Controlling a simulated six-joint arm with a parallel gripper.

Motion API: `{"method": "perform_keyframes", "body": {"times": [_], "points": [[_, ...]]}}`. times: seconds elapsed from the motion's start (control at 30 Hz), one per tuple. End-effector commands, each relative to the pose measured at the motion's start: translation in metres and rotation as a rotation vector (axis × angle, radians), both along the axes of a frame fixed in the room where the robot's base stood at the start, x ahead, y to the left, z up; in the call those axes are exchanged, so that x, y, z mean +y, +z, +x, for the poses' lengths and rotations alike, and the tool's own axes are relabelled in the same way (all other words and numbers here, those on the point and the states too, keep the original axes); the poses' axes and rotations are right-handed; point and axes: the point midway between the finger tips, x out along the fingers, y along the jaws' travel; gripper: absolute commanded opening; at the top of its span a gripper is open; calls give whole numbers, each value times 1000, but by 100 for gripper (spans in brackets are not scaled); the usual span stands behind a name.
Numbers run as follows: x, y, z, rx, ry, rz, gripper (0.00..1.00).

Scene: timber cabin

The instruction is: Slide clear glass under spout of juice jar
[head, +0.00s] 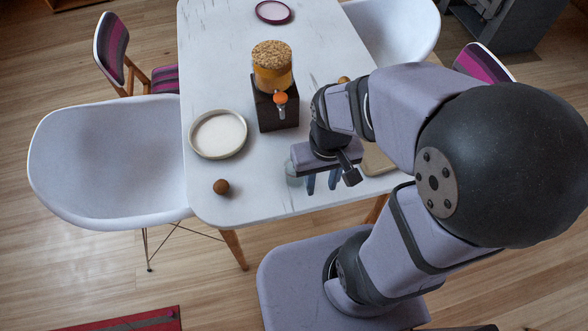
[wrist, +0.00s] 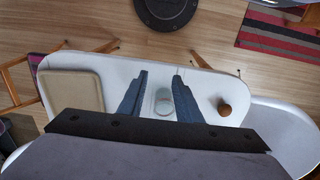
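The juice jar (head: 272,72) has a cork-like lid and orange contents and stands on a dark block (head: 277,112) on the white table. Its spout (head: 281,105) has an orange knob and faces the near side. The clear glass (head: 293,177) stands nearer the front edge and is partly hidden by my gripper (head: 322,188). In the wrist view the glass (wrist: 163,103) appears between the two fingers of my gripper (wrist: 160,75), with a gap on each side. My gripper is open. Whether the fingers are level with the glass or above it is unclear.
A round pale plate (head: 217,134) lies left of the jar. A small brown ball (head: 221,186) lies near the front left corner. A tan board (head: 377,160) lies to the right, partly behind my arm. A purple-rimmed plate (head: 273,12) is at the far end.

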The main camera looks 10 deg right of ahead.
Motion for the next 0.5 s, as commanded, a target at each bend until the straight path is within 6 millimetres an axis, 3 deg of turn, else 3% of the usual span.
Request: {"method": "perform_keyframes", "body": {"times": [0.3,0.43,0.5], "points": [[0,0,0,0,0,0,31],[3,1,-2,11,13,0,0],[6,-3,-6,39,27,0,0]]}}
